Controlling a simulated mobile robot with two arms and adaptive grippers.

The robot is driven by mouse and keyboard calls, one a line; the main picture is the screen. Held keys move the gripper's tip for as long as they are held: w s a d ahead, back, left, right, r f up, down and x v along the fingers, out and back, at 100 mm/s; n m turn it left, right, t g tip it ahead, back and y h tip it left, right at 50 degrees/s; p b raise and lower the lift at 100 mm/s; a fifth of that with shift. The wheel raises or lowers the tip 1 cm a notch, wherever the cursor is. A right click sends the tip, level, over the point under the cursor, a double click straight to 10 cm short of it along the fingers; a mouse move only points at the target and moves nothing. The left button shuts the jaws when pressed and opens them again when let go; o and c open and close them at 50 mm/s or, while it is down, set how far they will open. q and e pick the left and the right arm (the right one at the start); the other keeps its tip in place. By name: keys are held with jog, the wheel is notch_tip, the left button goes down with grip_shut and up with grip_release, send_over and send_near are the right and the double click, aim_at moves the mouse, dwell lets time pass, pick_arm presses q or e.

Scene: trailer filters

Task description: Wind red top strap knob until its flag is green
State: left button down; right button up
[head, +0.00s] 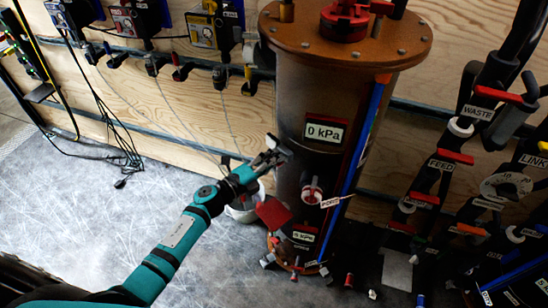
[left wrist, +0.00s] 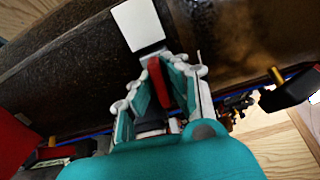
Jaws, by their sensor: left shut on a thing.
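My left gripper (head: 272,154) reaches to the left side of the tall brown tank (head: 300,110). In the left wrist view its fingers (left wrist: 167,85) close around a narrow red piece (left wrist: 157,80), which looks like the red strap knob; the fingers hide much of it. A white square (left wrist: 138,25) lies on the dark tank wall just beyond the fingertips. A red plate (head: 272,213), possibly the flag, hangs below the gripper in the head view. A red patch also shows at the left of the wrist view (left wrist: 14,147). No green flag shows. My right gripper is not in view.
The tank lid (head: 390,38) carries a large red handle (head: 345,20). A "0 kPa" label (head: 326,131), a red-and-white valve (head: 312,193) and a blue tube (head: 362,135) are on the tank. Labelled pipes crowd the right. The grey floor (head: 80,220) at left is mostly clear.

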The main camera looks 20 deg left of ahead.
pick_arm(q)
jog(key=shift+f, duration=0.1)
dwell(0.3)
jog(key=c, duration=1.4)
grip_release()
jog(key=shift+a, duration=0.1)
jog(key=shift+o, duration=0.2)
jog(key=shift+s, duration=0.15)
jog(key=v, duration=1.1)
jog(key=shift+s+a, duration=0.2)
jog(key=shift+s, duration=0.15)
